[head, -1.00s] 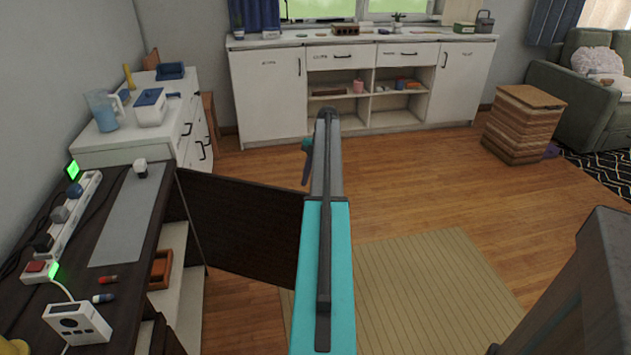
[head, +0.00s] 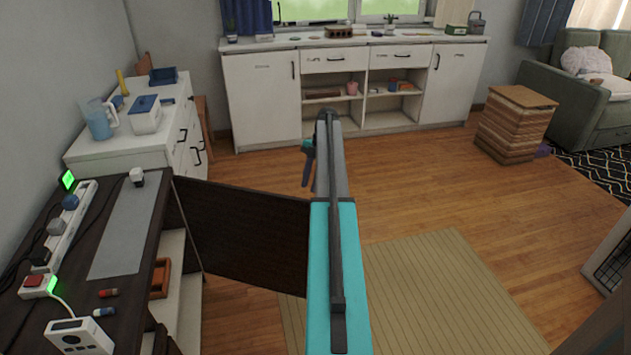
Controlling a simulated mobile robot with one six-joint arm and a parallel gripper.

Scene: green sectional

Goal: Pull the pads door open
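A dark brown door panel (head: 248,238) stands swung out from the dark desk unit (head: 60,285) at left, leaving shelves behind it uncovered. No label on this panel is readable, so I cannot tell if it is the pads door. My grey and teal arm reaches forward through the middle of the view and passes in front of the panel's right edge. My gripper (head: 308,163) shows only in part, left of the arm's far end, above the panel's top right corner in the picture. Its fingers are too small and covered to read, and contact with the panel is not visible.
A white cabinet (head: 262,100) with doors, drawers and open shelves stands along the back wall. A white drawer unit (head: 120,148) stands beyond the desk. A striped block (head: 512,125) and green sofa (head: 590,95) are at right. Wooden floor and a beige mat (head: 440,290) lie open.

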